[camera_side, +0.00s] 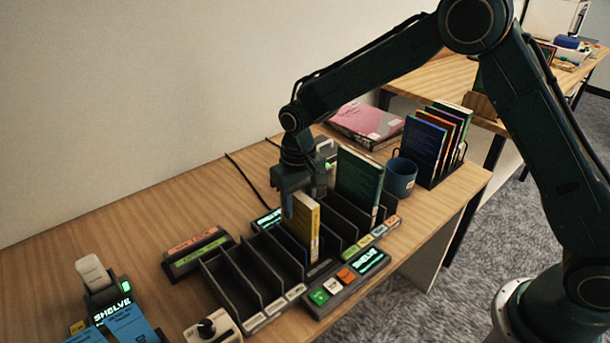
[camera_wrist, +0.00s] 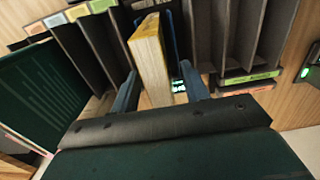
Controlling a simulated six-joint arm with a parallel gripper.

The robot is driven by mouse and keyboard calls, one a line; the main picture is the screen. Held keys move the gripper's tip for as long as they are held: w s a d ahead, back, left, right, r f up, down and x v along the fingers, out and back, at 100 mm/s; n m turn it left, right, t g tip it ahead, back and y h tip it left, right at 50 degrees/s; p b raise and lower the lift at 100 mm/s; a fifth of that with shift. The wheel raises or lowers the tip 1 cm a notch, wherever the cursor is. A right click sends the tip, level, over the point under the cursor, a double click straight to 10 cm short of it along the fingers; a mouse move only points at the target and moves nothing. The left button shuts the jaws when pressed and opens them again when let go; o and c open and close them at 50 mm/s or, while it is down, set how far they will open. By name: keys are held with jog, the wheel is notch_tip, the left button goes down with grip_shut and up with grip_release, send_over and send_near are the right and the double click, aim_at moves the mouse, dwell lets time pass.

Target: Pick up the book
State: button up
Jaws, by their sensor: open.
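A yellow book (camera_side: 304,226) stands upright in a slot of the dark slotted sorter (camera_side: 236,284). In the wrist view the yellow book (camera_wrist: 150,58) shows its pale page edges and lies between the two fingers. My gripper (camera_side: 294,206) is above and around the top of the book in the side view. In the wrist view my gripper (camera_wrist: 162,90) is open, with a finger on each side of the book; I cannot tell whether either touches it. A dark green book (camera_side: 358,180) stands farther back in the sorter and also shows at the left of the wrist view (camera_wrist: 35,85).
A blue mug (camera_side: 400,177) and a rack of several books (camera_side: 430,145) stand behind to the right. A pink book stack (camera_side: 366,123) lies near the wall. A lit button panel (camera_side: 346,283) edges the sorter's front.

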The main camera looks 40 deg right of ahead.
jog(key=shift+f, duration=0.45)
grip_shut()
